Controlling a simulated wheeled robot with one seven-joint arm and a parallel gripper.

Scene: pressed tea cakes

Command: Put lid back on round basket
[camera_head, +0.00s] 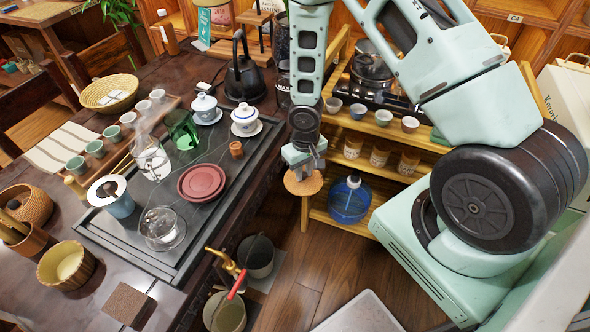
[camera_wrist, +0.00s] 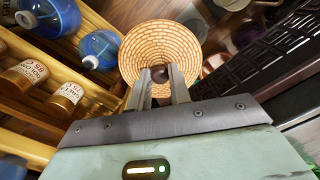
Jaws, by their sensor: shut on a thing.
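My gripper (camera_head: 305,158) is shut on the dark knob (camera_wrist: 160,73) of a round woven lid. The tan lid (camera_head: 303,184) hangs in the air below my gripper, beyond the table's right edge. In the wrist view, the woven lid (camera_wrist: 160,38) shows its weave around the knob, past my fingers (camera_wrist: 162,84). A brown round wicker basket (camera_head: 27,206) stands at the table's left side, far from my gripper. Its top looks open and dark inside.
The dark tea tray (camera_head: 215,216) holds a glass pitcher, red dishes and lidded bowls between gripper and basket. A black kettle (camera_head: 244,75) stands behind. A shelf (camera_head: 395,178) is at right.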

